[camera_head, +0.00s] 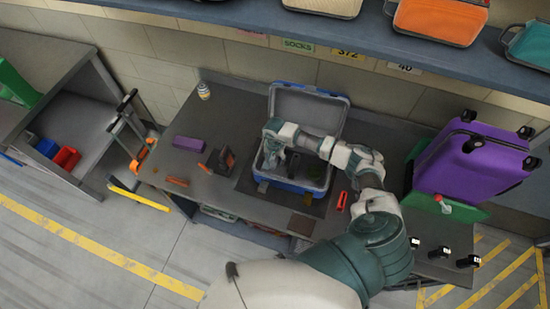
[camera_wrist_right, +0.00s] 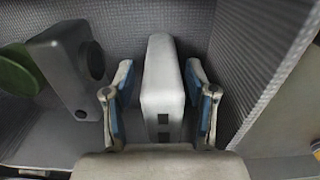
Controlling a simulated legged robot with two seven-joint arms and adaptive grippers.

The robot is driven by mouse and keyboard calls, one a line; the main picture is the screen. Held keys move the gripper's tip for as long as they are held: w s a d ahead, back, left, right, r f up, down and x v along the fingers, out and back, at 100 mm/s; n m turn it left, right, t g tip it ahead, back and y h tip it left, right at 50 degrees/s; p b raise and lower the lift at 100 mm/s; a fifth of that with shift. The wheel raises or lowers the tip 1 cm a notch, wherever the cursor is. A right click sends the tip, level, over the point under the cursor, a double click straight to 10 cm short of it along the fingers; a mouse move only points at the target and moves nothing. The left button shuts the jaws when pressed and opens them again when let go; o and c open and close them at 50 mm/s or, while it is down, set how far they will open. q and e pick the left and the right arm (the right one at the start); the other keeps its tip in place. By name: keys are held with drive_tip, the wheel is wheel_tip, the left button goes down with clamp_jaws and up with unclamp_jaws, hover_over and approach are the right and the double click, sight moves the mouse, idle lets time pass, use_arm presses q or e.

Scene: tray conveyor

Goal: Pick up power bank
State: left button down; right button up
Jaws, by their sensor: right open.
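The power bank (camera_wrist_right: 163,85), a light grey upright block with two dark ports on its near end, shows in the right wrist view. My right gripper (camera_wrist_right: 160,108) is open, with one blue-padded finger on each side of it and small gaps visible. In the head view my right gripper (camera_head: 272,158) reaches down into an open blue suitcase (camera_head: 312,187) with a grey lining. The power bank cannot be made out there. My left gripper is not in view.
A grey block with a dark round part (camera_wrist_right: 72,68) and a green round thing (camera_wrist_right: 18,75) lie left of the gripper. Suitcase walls are close. On the table (camera_head: 225,120) are a purple box (camera_head: 188,143) and a red item (camera_head: 342,201). A purple suitcase (camera_head: 470,165) stands right.

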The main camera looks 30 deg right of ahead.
drive_tip(key=shift+a+r, duration=0.1)
drive_tip(key=shift+a, duration=0.3)
clamp_jaws()
drive_tip(key=shift+d+r, duration=0.1)
drive_tip(key=shift+d, duration=0.05)
